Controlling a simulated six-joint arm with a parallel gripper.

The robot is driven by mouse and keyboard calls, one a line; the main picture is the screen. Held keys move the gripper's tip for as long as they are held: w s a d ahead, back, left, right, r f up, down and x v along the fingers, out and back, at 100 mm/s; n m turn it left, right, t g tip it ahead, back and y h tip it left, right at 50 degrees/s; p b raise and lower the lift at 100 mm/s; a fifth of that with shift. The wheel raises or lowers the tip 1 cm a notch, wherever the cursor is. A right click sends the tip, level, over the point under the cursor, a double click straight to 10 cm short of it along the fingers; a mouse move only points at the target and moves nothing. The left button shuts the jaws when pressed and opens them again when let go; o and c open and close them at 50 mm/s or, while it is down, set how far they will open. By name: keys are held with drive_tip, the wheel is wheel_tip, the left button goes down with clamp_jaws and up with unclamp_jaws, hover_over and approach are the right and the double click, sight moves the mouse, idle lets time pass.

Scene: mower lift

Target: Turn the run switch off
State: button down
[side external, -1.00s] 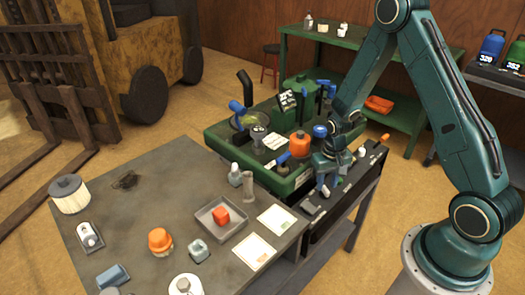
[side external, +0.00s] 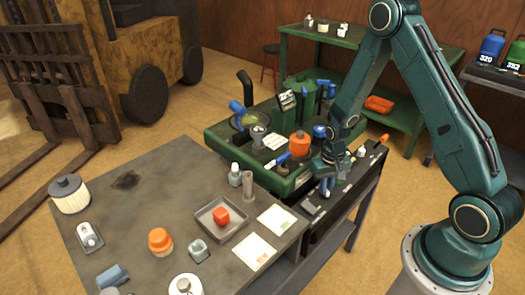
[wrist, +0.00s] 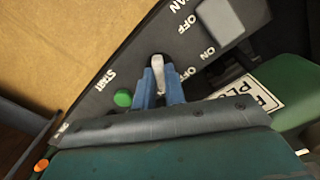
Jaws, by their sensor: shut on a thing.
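The run switch appears to be the pale toggle lever (wrist: 157,63) on the black control panel (wrist: 85,92) in the wrist view. My gripper (wrist: 160,76) has its blue fingers on either side of the lever, shut on it. A label that seems to read OFF lies just right of the lever. In the side view my gripper (side external: 327,185) is low over the dark panel at the front of the green machine (side external: 226,137); the lever is hidden there.
A round green button (wrist: 122,98) marked START sits left of the lever. A grey block-shaped switch (wrist: 220,22) with OFF and ON labels is to the upper right. An orange cap (side external: 299,143) stands on the machine near my wrist. A grey table (side external: 150,200) holds several small items.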

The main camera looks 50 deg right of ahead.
drive_tip(key=shift+n, duration=0.5)
drive_tip(key=n, duration=1.1)
idle(0.3)
drive_tip(key=c, duration=1.5)
unclamp_jaws()
drive_tip(key=shift+o, duration=0.2)
drive_tip(key=shift+r, duration=0.15)
